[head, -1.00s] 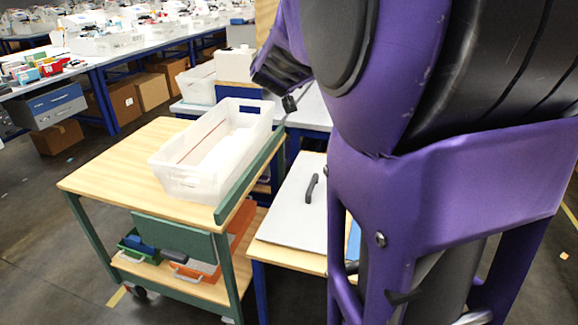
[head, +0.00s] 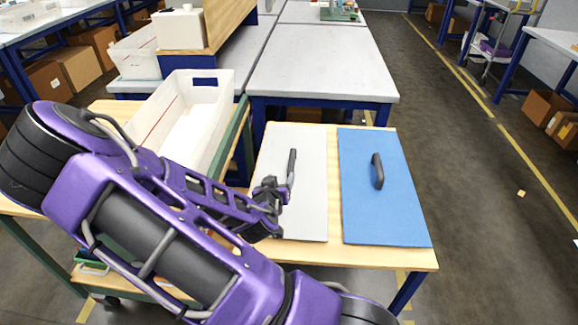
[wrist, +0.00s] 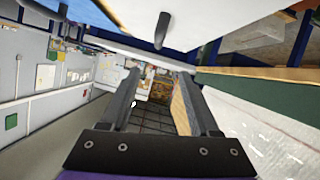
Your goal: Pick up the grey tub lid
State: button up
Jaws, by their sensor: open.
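The grey tub lid (head: 309,190) is a flat pale panel with an upright dark handle (head: 292,165), lying on a small wooden-topped table (head: 335,252). My gripper (head: 274,190) is beside the handle, over the lid's left part in the head view, and hides some of the lid. In the wrist view, my gripper's two fingers (wrist: 158,76) are apart with nothing between them. A pale panel (wrist: 200,14) with a dark handle (wrist: 162,30) shows at the top there, beyond the fingertips. I cannot tell whether the fingers touch the lid.
A blue lid (head: 400,215) with a dark handle lies to the right on the same table. A white tub (head: 205,120) stands on the cart at the left. A grey bench (head: 325,70) is behind.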

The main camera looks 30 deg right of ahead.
jog(key=b, duration=0.1)
send_near(291, 162)
jog(key=x, duration=0.5)
jog(key=shift+w+r, duration=0.1)
jog(key=shift+w, duration=0.25)
jog(key=x, duration=0.4)
jog(key=shift+s+d+f+b, duration=0.15)
jog(key=shift+f+b, duration=0.15)
jog(key=shift+b, duration=0.1)
jog(key=shift+w+d+f, duration=0.2)
jog(key=shift+w+d, duration=0.1)
jog(key=shift+w, duration=0.1)
grip_shut()
